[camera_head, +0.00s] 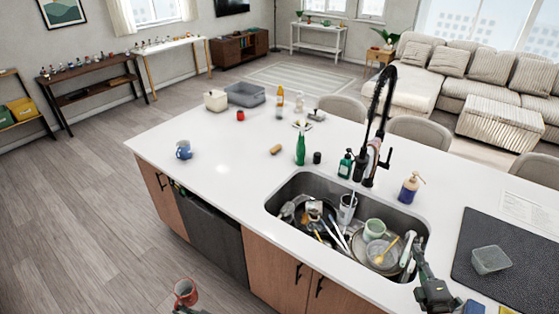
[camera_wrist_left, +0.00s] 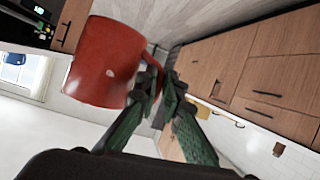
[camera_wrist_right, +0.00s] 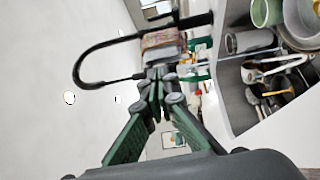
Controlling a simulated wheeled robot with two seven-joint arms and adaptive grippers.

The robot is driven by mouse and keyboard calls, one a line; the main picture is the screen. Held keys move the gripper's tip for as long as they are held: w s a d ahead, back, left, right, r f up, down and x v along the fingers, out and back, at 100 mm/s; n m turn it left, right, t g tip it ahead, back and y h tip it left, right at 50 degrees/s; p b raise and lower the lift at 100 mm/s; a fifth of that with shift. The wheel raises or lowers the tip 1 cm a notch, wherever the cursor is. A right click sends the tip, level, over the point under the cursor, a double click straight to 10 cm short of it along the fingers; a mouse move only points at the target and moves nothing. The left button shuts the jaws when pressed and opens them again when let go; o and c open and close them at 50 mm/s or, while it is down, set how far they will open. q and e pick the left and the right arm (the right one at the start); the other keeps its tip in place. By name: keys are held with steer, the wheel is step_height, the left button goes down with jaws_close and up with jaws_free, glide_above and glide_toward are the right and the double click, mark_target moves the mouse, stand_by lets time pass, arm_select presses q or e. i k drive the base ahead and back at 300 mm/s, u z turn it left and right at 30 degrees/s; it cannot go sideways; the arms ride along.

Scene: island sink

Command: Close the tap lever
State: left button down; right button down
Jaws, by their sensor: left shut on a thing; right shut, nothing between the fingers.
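The black tap (camera_head: 380,115) stands behind the sink, its tall arched spout upright. My right gripper (camera_head: 416,246) is shut and empty above the front right of the sink, apart from the tap. In the right wrist view its fingertips (camera_wrist_right: 157,75) point toward the tap (camera_wrist_right: 110,40). My left gripper (camera_wrist_left: 163,82) is shut on the handle of a red mug (camera_wrist_left: 104,62), which also shows low in the head view (camera_head: 185,292), off the island's left side.
The sink (camera_head: 285,190) holds dishes, a pan and utensils. A dark green soap bottle (camera_head: 346,164) stands just left of the tap, a purple pump bottle (camera_head: 410,187) to its right. A dark mat (camera_head: 500,280) with a clear container (camera_head: 490,260) lies at right.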

mark_target(386, 166)
steer(key=u, duration=0.05)
steer(key=i, duration=1.15)
steer(key=z, duration=0.05)
